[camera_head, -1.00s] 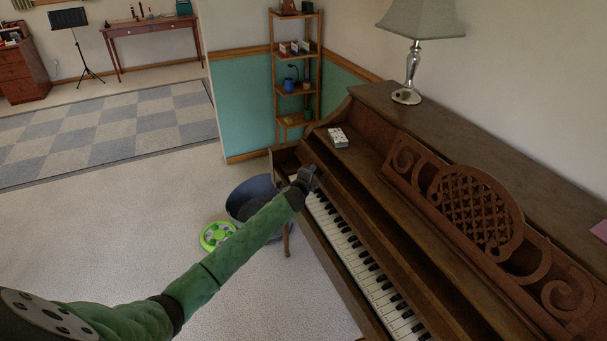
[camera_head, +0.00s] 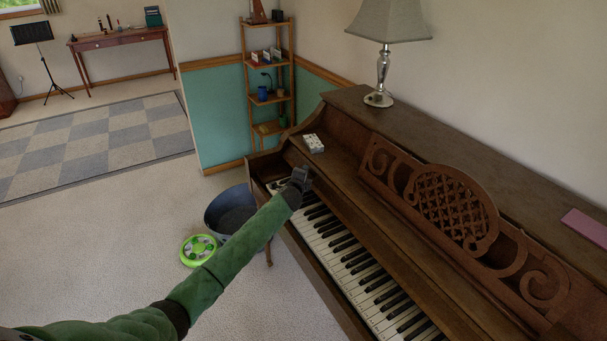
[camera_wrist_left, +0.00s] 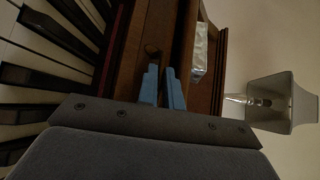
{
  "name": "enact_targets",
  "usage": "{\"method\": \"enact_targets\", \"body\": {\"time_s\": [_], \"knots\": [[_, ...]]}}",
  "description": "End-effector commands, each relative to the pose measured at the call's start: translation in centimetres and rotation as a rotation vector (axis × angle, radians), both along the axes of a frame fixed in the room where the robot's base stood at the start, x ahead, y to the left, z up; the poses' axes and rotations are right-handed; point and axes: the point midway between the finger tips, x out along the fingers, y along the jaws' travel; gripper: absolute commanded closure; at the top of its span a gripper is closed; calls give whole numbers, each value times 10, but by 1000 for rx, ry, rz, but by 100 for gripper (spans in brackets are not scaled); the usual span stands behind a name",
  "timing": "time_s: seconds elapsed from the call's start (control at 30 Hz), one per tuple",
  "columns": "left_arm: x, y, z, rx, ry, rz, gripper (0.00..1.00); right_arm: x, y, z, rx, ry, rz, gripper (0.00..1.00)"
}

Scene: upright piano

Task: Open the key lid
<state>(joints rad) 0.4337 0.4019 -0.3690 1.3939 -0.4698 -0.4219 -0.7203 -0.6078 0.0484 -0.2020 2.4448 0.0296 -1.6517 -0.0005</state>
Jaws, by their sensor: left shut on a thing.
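The brown wooden key lid (camera_head: 372,228) of the upright piano lies back along the upper side of the keyboard. A wide strip of white and black keys (camera_head: 350,262) is bare in front of it. My left gripper (camera_head: 303,175) is at the far end of the lid, by its front edge. In the left wrist view its blue fingers (camera_wrist_left: 163,88) are close together at the lid's edge, by a small round knob (camera_wrist_left: 152,50). The exact grip is dark and partly hidden. My right gripper is not in view.
A small white box (camera_head: 313,143) lies on the piano behind my left gripper. A lamp (camera_head: 380,75) stands on the piano top. A blue-grey tub (camera_head: 225,212) and a green round toy (camera_head: 198,250) are on the floor to the left. A shelf (camera_head: 268,65) stands beyond the piano.

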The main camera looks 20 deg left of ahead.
Motion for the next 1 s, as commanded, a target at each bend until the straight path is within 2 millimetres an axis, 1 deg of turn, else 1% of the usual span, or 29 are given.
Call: {"method": "enact_targets", "body": {"time_s": [0.03,0.07,0.1,0.17,0.43,0.57,0.67,0.9,1.0], "knots": [[1,1,4,-2,-4,1,100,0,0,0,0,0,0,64],[1,1,4,-2,-4,1,89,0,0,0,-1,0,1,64],[1,1,4,-2,-4,1,81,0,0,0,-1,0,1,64],[1,1,4,-1,-4,1,71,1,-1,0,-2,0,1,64],[0,1,2,-1,-3,0,71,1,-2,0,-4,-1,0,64],[-7,0,2,0,-3,0,71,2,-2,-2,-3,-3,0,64],[-19,-1,3,0,-3,0,71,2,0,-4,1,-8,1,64],[-55,-4,8,0,-3,0,71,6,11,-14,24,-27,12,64],[-66,-5,10,0,-4,-1,71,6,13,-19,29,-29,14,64]]}}
